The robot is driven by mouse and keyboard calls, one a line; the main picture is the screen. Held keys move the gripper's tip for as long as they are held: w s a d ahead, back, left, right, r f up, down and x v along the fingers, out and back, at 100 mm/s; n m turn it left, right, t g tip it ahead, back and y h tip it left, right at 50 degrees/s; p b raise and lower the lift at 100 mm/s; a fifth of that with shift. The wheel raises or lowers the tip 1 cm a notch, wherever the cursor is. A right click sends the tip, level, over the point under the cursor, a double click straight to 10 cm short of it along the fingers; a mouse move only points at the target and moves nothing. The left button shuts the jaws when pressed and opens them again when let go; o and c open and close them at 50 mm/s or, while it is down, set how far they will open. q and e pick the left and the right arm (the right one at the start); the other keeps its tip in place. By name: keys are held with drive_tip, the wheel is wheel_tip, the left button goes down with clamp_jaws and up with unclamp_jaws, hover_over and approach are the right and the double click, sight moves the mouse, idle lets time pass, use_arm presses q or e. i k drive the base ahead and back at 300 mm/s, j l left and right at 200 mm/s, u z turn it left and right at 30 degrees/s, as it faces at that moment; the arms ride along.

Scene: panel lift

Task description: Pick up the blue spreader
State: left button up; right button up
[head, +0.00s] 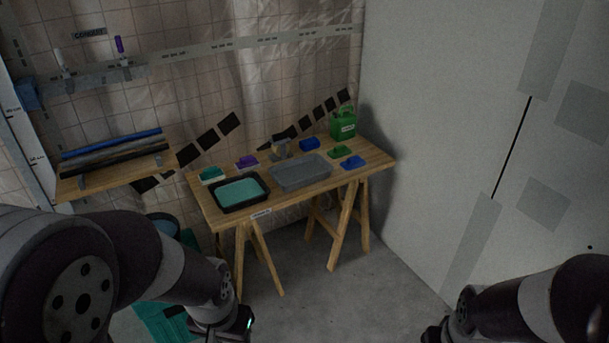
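Two blue items lie on the wooden trestle table (222,213). A flat blue piece with a raised part (353,162) is near the right front edge, and a blue block-like item (309,144) is towards the back. Both are small in the view; I cannot tell for sure which is the spreader, though the flat piece looks more like one. My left gripper (222,326) is low in the picture, in front of the table and well apart from both. My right gripper (434,334) is partly cut off at the bottom edge. The fingers of both are too dark and hidden to read.
On the table are a grey tray (300,184), a black tray with teal content (212,198), a green can (343,123), a green piece (338,152), a purple item (247,162) and a teal item (212,175). A grey panel wall (440,130) stands right. Concrete floor (330,290) lies open in front.

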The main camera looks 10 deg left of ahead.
sight(354, 162)
drive_tip(key=i+l+u, duration=0.1)
drive_tip(key=i+u, duration=0.2)
drive_tip(key=i, duration=0.4)
drive_tip(key=i+l+u, duration=0.25)
drive_tip(key=i, duration=0.45)
drive_tip(key=i+l+u, duration=0.3)
drive_tip(key=i, duration=0.35)
drive_tip(key=i+l+u, duration=0.25)
drive_tip(key=i+l, duration=0.35)
